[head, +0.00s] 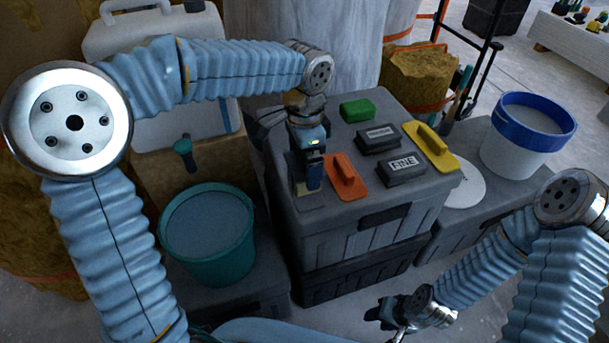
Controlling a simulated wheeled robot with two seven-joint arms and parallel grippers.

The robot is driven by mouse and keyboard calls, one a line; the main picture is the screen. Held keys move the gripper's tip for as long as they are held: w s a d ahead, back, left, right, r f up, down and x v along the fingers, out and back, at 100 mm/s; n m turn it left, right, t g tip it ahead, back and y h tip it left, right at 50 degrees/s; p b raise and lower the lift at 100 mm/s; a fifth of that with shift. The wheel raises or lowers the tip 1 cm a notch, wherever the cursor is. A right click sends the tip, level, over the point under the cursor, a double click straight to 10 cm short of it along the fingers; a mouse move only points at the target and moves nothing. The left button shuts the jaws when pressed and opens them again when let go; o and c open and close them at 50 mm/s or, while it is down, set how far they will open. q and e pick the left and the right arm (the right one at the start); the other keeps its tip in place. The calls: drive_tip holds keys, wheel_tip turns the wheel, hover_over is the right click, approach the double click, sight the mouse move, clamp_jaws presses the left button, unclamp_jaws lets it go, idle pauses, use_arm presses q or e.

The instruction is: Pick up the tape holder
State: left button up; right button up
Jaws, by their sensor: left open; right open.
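I cannot pick out a tape holder for certain. My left gripper (308,187) points down over the left front part of the grey toolbox lid (395,205), just left of an orange float (345,178). Dark and blue shapes overlap at its fingertips, and I cannot tell whether one of them is a separate thing between the fingers. My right gripper (388,316) is open, low in front of the toolbox and away from the things on the lid.
The lid also holds a green block (357,110), a dark block (378,139), a block marked FINE (402,172) and a yellow float (431,147). A teal bucket (207,235) stands left. A white and blue bucket (527,135) stands right.

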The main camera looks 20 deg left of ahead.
use_arm(q)
drive_tip(key=c, duration=1)
drive_tip(key=shift+r, duration=0.35)
wheel_tip(320, 180, up, 2)
drive_tip(key=shift+r, duration=0.1)
drive_tip(key=s+r, duration=0.1)
drive_tip(key=r, duration=0.1)
drive_tip(key=s+r, duration=0.1)
drive_tip(key=s+d+r, duration=0.1)
drive_tip(key=s+r, duration=0.1)
drive_tip(key=shift+r, duration=0.3)
drive_tip(key=s+d+r, duration=0.2)
drive_tip(key=s+r, duration=0.2)
drive_tip(key=s, duration=0.5)
drive_tip(key=shift+s+d+r, duration=0.25)
drive_tip(key=shift+d+r, duration=0.05)
drive_tip(key=shift+d, duration=0.05)
